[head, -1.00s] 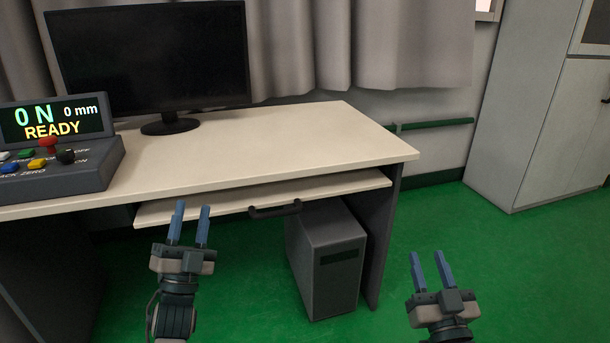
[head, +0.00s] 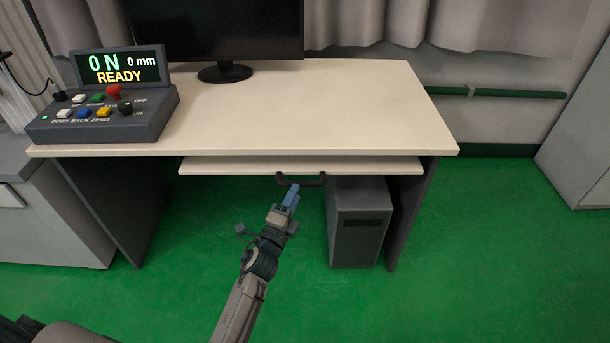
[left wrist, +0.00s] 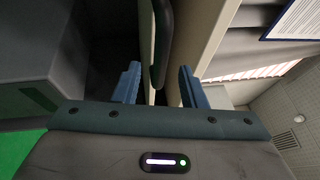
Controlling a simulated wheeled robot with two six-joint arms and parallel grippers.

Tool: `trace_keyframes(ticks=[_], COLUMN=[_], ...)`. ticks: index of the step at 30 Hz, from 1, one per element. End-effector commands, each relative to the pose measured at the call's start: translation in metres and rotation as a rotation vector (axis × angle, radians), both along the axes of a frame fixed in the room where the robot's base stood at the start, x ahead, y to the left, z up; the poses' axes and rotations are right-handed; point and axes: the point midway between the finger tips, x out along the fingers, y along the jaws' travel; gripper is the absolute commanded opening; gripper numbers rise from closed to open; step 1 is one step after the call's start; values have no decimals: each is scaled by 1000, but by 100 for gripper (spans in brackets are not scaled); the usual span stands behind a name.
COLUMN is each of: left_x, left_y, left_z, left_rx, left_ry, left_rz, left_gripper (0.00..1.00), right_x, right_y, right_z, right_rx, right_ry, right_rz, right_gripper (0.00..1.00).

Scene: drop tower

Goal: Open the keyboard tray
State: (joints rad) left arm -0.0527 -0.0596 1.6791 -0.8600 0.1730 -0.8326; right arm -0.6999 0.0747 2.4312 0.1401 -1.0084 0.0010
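The keyboard tray (head: 385,168) is a thin pale board under the front of the desk top. Its dark bar handle (head: 314,182) is on the front edge. My left gripper (head: 292,196) is at the handle, reaching up from below in the head view. In the left wrist view, the two blue fingers (left wrist: 159,86) are apart, and the dark handle (left wrist: 161,40) shows between them with gaps on both sides. I cannot tell whether either finger touches it. My right gripper is in neither current view.
A grey computer case (head: 358,225) stands under the tray, right of my left gripper. The green floor (head: 480,250) in front is clear.

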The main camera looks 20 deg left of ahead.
Motion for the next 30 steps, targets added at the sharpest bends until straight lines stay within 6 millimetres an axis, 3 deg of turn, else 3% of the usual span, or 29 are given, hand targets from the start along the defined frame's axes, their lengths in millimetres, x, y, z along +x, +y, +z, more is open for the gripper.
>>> trace_keyframes(ticks=[3, 9, 15, 23, 28, 30], left_x=[25, 53, 65, 65, 65, 65], left_y=[-3, -7, -8, -8, -8, -8], left_z=[6, 10, 12, 12, 13, 13], left_rx=[0, -1, -2, -2, -2, -2], left_ry=[-2, -2, -1, -1, -2, -3], left_rz=[0, 0, 0, 0, 0, -1], left_gripper=[38, 38, 38, 38, 4, 0], right_x=[0, -1, 0, 0, 0, 0], right_y=[-1, -2, -1, -1, -1, -1], right_z=[2, 2, 2, 2, 2, 2], right_rx=[-9, -12, -10, -9, -9, -9], right_ry=[12, 17, 14, 13, 13, 13], right_rz=[2, 3, 3, 2, 2, 2], right_gripper=[36, 36, 36, 36, 36, 36])
